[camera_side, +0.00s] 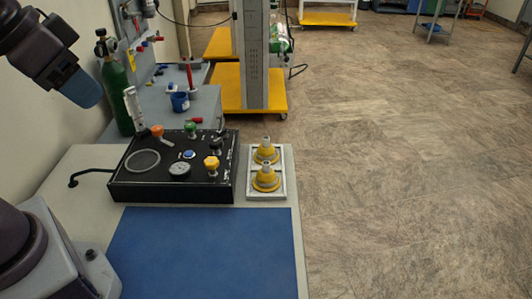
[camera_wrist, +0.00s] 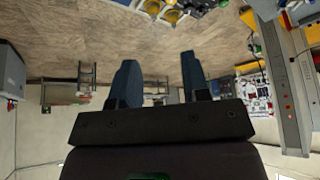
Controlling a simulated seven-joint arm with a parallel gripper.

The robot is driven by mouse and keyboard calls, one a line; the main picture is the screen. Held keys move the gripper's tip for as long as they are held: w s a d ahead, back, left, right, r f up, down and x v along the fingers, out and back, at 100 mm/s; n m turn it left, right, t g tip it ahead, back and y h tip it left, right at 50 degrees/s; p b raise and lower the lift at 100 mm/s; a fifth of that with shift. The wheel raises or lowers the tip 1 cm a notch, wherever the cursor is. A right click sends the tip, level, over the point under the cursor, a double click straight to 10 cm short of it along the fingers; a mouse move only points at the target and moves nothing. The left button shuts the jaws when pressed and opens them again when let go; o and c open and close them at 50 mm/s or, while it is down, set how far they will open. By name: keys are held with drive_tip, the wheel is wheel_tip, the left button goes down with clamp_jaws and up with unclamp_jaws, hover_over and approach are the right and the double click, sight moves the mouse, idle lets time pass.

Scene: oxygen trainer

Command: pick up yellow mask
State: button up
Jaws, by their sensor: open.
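Two yellow masks with pale tops stand side by side in a light tray (camera_side: 250,190) on the table: a nearer yellow mask (camera_side: 266,179) and a farther yellow mask (camera_side: 266,153). They also show, partly cut off, at the top edge of the wrist view, as one yellow mask (camera_wrist: 171,15) and another yellow mask (camera_wrist: 152,6). My gripper (camera_wrist: 158,72) is open and empty, its two blue fingers apart. In the side view my gripper (camera_side: 85,90) is high at the upper left, well away from the masks.
A black control box (camera_side: 200,190) with knobs and a gauge sits just left of the tray. A blue mat (camera_side: 205,250) lies clear in front. Open floor is to the right.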

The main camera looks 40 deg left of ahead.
drive_tip(key=o, duration=0.7)
